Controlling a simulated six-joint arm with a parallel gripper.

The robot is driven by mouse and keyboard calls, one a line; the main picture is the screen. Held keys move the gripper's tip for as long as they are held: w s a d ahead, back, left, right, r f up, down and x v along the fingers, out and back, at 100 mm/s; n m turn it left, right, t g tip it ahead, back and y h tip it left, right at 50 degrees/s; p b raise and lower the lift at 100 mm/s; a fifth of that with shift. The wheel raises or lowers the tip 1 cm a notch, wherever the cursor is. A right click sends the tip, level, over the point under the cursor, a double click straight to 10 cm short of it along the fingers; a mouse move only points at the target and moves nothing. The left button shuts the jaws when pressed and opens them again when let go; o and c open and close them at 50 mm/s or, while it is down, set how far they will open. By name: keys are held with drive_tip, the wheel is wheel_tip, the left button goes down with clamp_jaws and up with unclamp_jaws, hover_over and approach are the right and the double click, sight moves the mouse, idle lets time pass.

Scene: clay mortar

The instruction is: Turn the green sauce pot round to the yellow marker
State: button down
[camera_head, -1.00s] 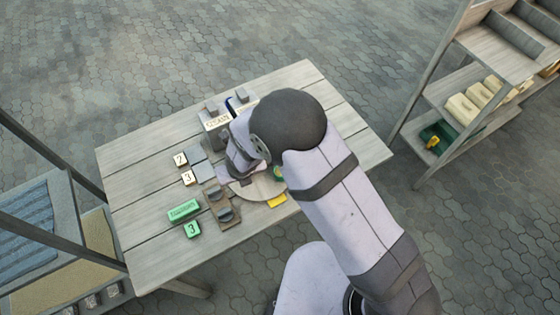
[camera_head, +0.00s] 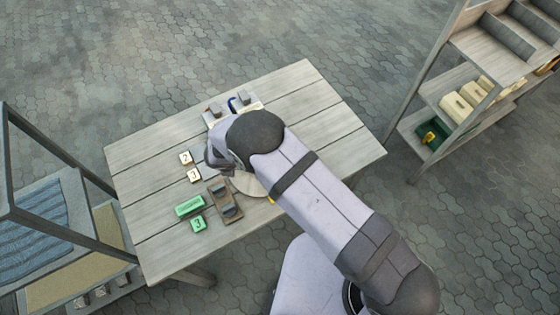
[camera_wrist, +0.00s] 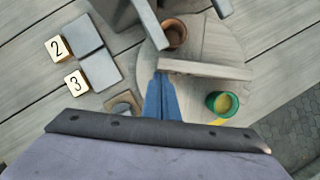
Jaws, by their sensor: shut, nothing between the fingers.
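The green sauce pot (camera_wrist: 222,103), with yellowish contents, stands near the edge of a round wooden turntable (camera_wrist: 200,105) in the wrist view. A wooden bar (camera_wrist: 205,69) crosses the turntable. The yellow marker (camera_wrist: 218,122) shows just below the pot, partly covered by my gripper body; a sliver of the marker (camera_head: 270,198) shows beside my arm in the head view. My gripper (camera_wrist: 160,76) is shut and empty, its blue fingers over the turntable near the bar's left end; I cannot tell whether they touch it. My arm hides the green pot in the head view.
A brown pot (camera_wrist: 174,33) also stands on the turntable. Tiles marked 2 (camera_wrist: 58,48) and 3 (camera_wrist: 76,83) lie left, beside grey plates (camera_wrist: 100,71). Green blocks (camera_head: 190,206) lie at the table's front left. The table's right side is clear.

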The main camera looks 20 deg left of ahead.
drive_tip(key=shift+w+a, duration=0.1)
drive_tip(key=shift+w, duration=0.05)
drive_tip(key=shift+w+a, duration=0.1)
drive_tip(key=shift+w, duration=0.05)
drive_tip(key=shift+w+a, duration=0.1)
drive_tip(key=shift+w, duration=0.15)
idle(0.4)
drive_tip(key=shift+s, duration=0.1)
drive_tip(key=s+b, duration=0.1)
drive_tip(key=s, duration=0.2)
drive_tip(key=shift+s+f+b, duration=0.15)
drive_tip(key=shift+s+b, duration=0.25)
drive_tip(key=b+v, duration=0.2)
drive_tip(key=v, duration=0.8)
drive_tip(key=shift+a, duration=0.2)
